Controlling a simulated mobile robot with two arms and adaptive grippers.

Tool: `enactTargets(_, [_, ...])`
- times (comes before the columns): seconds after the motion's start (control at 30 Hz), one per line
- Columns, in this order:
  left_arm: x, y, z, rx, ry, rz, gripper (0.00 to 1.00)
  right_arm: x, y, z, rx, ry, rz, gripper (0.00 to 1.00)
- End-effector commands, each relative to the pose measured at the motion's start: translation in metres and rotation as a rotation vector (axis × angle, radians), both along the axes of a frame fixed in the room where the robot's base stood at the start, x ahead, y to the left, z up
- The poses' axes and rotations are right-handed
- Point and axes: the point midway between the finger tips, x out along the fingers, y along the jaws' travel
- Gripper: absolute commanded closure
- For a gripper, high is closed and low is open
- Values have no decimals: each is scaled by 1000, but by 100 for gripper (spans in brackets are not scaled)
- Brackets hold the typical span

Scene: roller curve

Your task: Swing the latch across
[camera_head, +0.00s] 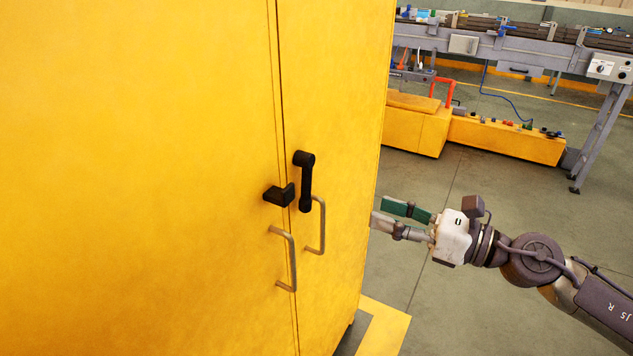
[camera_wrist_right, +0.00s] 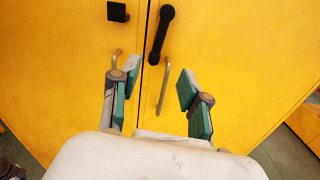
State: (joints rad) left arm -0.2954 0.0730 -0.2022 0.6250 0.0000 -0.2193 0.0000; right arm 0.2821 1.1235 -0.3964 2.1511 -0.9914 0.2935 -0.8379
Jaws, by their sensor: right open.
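The black latch (camera_head: 306,182) is on the right door of a yellow cabinet. It hangs nearly straight down from its round top end, and it also shows in the right wrist view (camera_wrist_right: 161,35). A black catch block (camera_head: 280,195) sits on the left door, just left of the latch's lower end; it also shows in the wrist view (camera_wrist_right: 117,12). The latch does not lie across the door seam. My right gripper (camera_head: 382,214) is open and empty, to the right of the latch and apart from it. In the wrist view its spread fingers (camera_wrist_right: 157,80) point at the doors.
Two metal handles, left (camera_head: 291,262) and right (camera_head: 322,226), stick out below the latch, near the gripper's height. The cabinet's right edge is close to my right gripper. A grey conveyor (camera_head: 480,45) and yellow low boxes (camera_head: 510,139) stand behind; open floor lies between.

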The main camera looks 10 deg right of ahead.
Motion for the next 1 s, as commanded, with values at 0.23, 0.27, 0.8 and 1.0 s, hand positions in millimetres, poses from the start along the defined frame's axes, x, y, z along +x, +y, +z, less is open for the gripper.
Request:
enactTargets(0.23, [-3,2,32,2,5,-1,100,17,26,11,2,-7,5,54])
enactTargets(0.27, [-3,2,38,3,5,-1,100,22,32,12,3,-6,3,54])
enactTargets(0.8, [-6,7,84,10,11,1,100,76,106,3,1,-2,2,54])
enactTargets(1.0, [-6,7,85,10,11,1,100,79,111,1,-1,-3,2,54])
